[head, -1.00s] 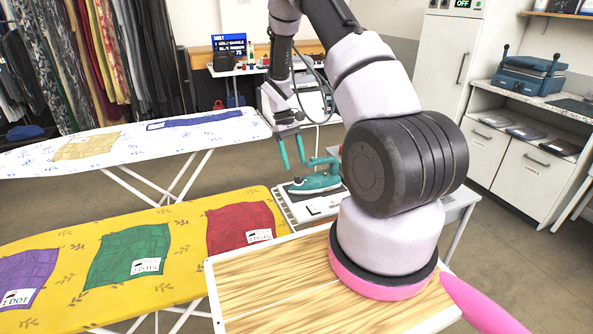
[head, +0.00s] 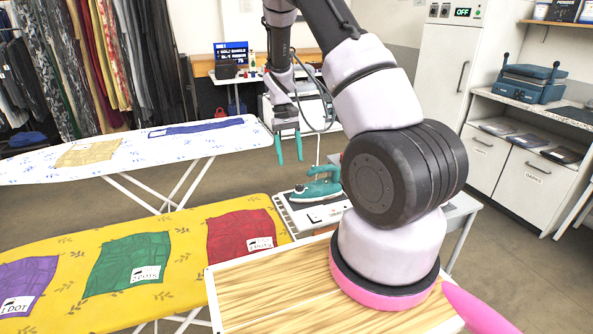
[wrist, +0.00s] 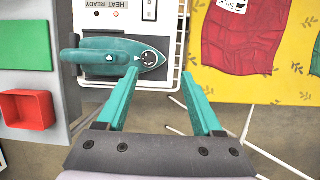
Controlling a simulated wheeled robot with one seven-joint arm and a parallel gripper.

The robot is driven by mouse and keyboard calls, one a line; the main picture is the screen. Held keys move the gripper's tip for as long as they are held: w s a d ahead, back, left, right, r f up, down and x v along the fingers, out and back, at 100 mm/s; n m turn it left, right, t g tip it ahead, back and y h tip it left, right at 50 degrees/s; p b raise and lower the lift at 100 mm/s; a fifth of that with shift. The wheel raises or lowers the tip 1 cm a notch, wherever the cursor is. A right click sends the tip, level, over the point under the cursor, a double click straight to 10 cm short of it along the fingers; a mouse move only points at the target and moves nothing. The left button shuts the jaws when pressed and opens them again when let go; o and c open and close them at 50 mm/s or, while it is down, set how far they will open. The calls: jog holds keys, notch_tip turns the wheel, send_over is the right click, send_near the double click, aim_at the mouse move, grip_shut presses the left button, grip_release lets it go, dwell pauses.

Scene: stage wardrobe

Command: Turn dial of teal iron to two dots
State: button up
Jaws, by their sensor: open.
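The teal iron (head: 322,189) lies on a white station with a wire-edged rest, just beyond the wooden top. In the wrist view the iron (wrist: 90,57) points its nose right, with its handle at the left. A round black dial (wrist: 149,59) with white marks sits near the nose, and a small white triangle points at it; its setting is too small to read. My gripper (head: 289,160) is open and empty, hanging above the iron and slightly left of it. In the wrist view my gripper's fingertips (wrist: 158,82) are apart, just below the dial in the picture.
The station carries a "HEAT READY" label (wrist: 111,5). A red tray (wrist: 27,109) and a green pad (wrist: 26,39) lie beside it. The yellow ironing board (head: 60,247) with labelled cloths is at left, a white board (head: 30,165) behind it. The wooden top (head: 270,285) is bare.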

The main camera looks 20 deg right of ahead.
aim_at(299, 185)
jog(key=f+m+t, duration=0.1)
jog(key=f+m, duration=0.2)
jog(key=s+d+f+m+t, duration=0.1)
jog(key=f+m, duration=0.2)
jog(key=s+d+f+m+t, duration=0.1)
jog(key=f+m, duration=0.2)
jog(key=shift+s+d+f+t, duration=0.1)
jog(key=shift+s+d+t, duration=0.15)
jog(key=shift+t, duration=0.05)
jog(key=shift+m, duration=0.3)
grip_shut()
